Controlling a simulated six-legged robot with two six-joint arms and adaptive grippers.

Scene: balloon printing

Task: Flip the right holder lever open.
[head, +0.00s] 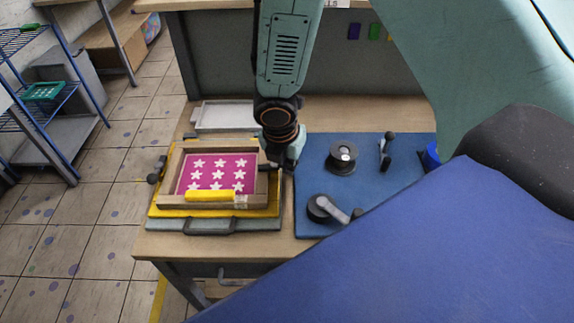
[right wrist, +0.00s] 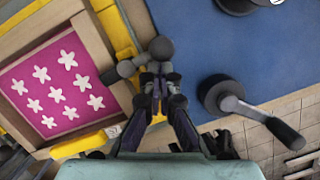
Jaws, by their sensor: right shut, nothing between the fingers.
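A wooden frame (head: 174,163) with a pink sheet of white stars sits on a yellow-edged base (head: 268,208) on the table. The right holder lever (right wrist: 123,70) is a dark arm with a round knob (right wrist: 160,48), at the frame's right side in the right wrist view. My right gripper (right wrist: 158,82) is shut and empty, its fingertips right by the knob; I cannot tell if they touch. In the head view my right gripper (head: 284,163) comes down at the frame's right edge and partly hides this lever. The left holder lever (head: 155,170) shows a dark knob. My left gripper is out of view.
A yellow-handled tool (head: 210,196) lies across the frame's front. Right of it, a blue mat (head: 375,185) carries a round dark device (head: 342,157), a crank with a handle (head: 328,208) and a small upright lever (head: 386,150). A pale tray (head: 225,115) stands behind the frame.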

